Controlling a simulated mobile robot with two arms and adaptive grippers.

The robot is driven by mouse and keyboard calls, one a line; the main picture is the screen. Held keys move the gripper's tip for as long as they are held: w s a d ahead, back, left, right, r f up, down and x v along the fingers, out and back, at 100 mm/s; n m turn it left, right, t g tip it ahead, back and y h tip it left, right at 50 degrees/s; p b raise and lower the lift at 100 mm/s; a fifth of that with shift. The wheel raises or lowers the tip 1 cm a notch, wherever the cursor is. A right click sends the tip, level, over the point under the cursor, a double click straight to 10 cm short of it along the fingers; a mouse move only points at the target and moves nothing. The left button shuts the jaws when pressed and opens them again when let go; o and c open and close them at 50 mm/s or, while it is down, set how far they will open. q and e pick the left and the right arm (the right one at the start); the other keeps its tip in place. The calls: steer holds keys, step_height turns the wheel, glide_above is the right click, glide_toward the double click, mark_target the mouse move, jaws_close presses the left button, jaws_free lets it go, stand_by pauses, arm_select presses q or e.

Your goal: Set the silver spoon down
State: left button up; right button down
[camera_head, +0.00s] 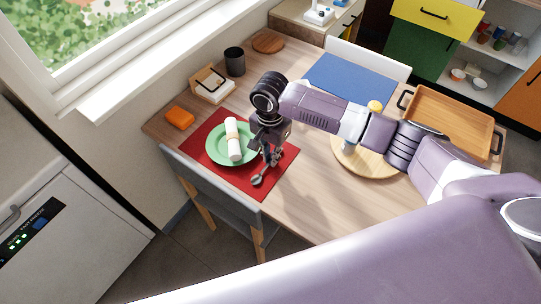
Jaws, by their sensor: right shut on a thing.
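The silver spoon (257,180) is at the right part of the red placemat (232,178), beside the green plate (215,147). My right gripper (268,160) points down over the placemat, shut on the spoon near its handle. The spoon's bowl is toward the near edge of the mat. I cannot tell whether the spoon touches the mat. A rolled white napkin (233,139) lies on the green plate, left of the gripper. My left gripper does not show.
A blue placemat (349,82), a round wooden board (360,160) and a wooden tray (455,115) lie to the right. A dark cup (235,61), a napkin holder (212,85) and an orange block (179,117) stand behind. A grey chair (215,190) is at the near edge.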

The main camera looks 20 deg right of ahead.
steer(key=shift+f, duration=0.1)
steer(key=c, duration=2)
jaws_free()
step_height(320, 180, up, 12)
steer(key=shift+r+b, duration=0.1)
steer(key=shift+b, duration=0.3)
